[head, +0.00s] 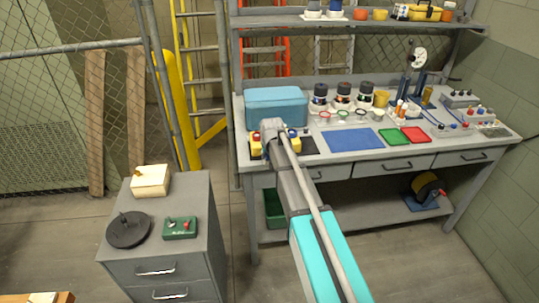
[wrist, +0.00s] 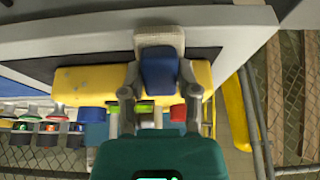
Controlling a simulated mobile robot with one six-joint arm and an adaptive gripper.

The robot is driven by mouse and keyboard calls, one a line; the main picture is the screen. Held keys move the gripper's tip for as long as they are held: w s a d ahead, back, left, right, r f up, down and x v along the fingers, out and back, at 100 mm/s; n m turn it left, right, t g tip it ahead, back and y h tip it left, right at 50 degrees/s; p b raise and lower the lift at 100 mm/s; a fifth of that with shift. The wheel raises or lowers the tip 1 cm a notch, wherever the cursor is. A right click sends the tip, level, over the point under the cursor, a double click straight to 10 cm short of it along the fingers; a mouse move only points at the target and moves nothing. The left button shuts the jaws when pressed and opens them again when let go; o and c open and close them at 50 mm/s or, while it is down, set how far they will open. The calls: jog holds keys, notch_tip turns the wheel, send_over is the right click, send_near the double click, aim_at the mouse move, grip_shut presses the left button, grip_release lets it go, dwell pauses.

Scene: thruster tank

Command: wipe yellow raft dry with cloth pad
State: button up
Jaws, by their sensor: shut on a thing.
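The yellow raft (head: 256,149) lies on a dark mat at the left front of the workbench, partly hidden by my arm. In the wrist view the raft (wrist: 85,84) spans behind my gripper. My gripper (wrist: 158,80) is shut on the cloth pad, whose blue block (wrist: 158,70) sits between the fingers with a pale grey part (wrist: 160,38) beyond it. The pad overlaps the middle of the raft in the wrist view; I cannot tell whether they touch. In the head view my gripper (head: 270,128) is over the raft and the pad is not clear.
A blue bin (head: 277,106) stands right behind the raft. Several dark-lidded jars (head: 343,95) stand right of it. A blue mat (head: 349,139), a green tray (head: 394,137) and a red tray (head: 414,134) lie to the right. A grey cabinet (head: 165,240) stands left.

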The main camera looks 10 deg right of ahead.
jog(key=shift+a, duration=0.15)
jog(key=shift+a, duration=0.9)
jog(key=shift+d, duration=0.2)
dwell(0.4)
jog(key=shift+w+d, duration=0.1)
jog(key=shift+d, duration=0.7)
jog(key=shift+d, duration=0.1)
jog(key=shift+d, duration=0.15)
jog(key=shift+d, duration=0.9)
jog(key=shift+d, duration=0.15)
